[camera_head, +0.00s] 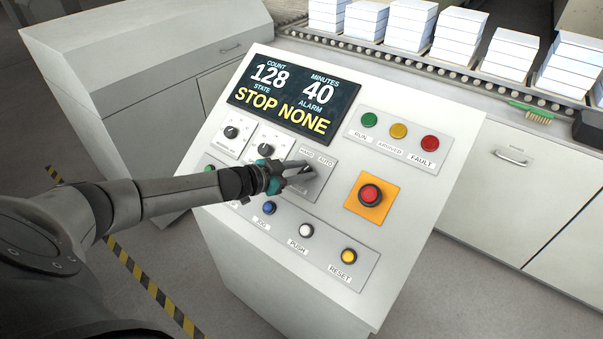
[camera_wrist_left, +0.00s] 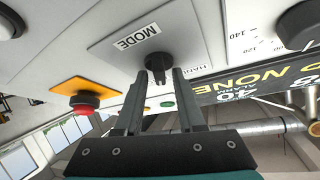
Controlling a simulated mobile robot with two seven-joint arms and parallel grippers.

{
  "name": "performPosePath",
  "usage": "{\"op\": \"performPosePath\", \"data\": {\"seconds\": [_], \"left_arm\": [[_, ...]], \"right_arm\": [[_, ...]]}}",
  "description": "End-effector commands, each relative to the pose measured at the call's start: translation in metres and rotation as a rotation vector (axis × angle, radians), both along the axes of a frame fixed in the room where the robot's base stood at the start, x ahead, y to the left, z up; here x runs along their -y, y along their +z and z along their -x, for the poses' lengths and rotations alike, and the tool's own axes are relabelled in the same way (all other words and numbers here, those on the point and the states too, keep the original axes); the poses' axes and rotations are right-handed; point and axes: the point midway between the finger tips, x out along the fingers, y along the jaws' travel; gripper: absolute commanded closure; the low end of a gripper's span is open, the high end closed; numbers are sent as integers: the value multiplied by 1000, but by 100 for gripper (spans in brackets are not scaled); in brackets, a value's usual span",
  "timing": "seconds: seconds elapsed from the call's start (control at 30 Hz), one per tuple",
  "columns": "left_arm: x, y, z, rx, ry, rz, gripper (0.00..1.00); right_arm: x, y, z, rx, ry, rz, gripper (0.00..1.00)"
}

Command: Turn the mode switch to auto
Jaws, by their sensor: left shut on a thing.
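The mode switch plate (camera_head: 322,172) is a grey square in the middle of the sloped white control panel, with the labels HAND and AUTO along its top. In the left wrist view the plate (camera_wrist_left: 190,30) shows the word MODE and the dark mode switch knob (camera_wrist_left: 158,62). My left gripper (camera_head: 306,172) reaches in from the left and is shut on the knob, with one finger on each side in the wrist view (camera_wrist_left: 160,85). In the head view the fingers hide the knob, and I cannot tell which label it points to. My right gripper is not in view.
A display (camera_head: 294,95) reads STOP NONE above the switch. A red emergency button (camera_head: 370,194) on an orange plate sits to the right. Two dials (camera_head: 232,132) are at the left, and a row of push buttons (camera_head: 306,230) runs below. Stacked white boxes (camera_head: 460,38) stand behind.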

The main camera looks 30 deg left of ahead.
Motion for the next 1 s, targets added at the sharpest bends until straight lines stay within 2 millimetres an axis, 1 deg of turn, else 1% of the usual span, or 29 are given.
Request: {"op": "performPosePath", "data": {"seconds": [0.03, 0.33, 0.83, 0.87, 0.9, 1.0], "left_arm": [[-3, -2, 0, -4, -14, -19, 100], [-2, -3, 1, -2, -79, -65, 100], [-2, -3, 1, -2, -90, -71, 100], [-2, -3, 1, -2, -90, -71, 58], [-1, -3, 1, -2, -90, -71, 54], [-1, -2, 1, 0, -91, -70, 54]], "right_arm": [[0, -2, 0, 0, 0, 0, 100], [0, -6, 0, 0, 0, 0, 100], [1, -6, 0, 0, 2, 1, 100], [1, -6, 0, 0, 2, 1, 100], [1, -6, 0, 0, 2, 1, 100], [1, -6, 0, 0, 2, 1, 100]]}}
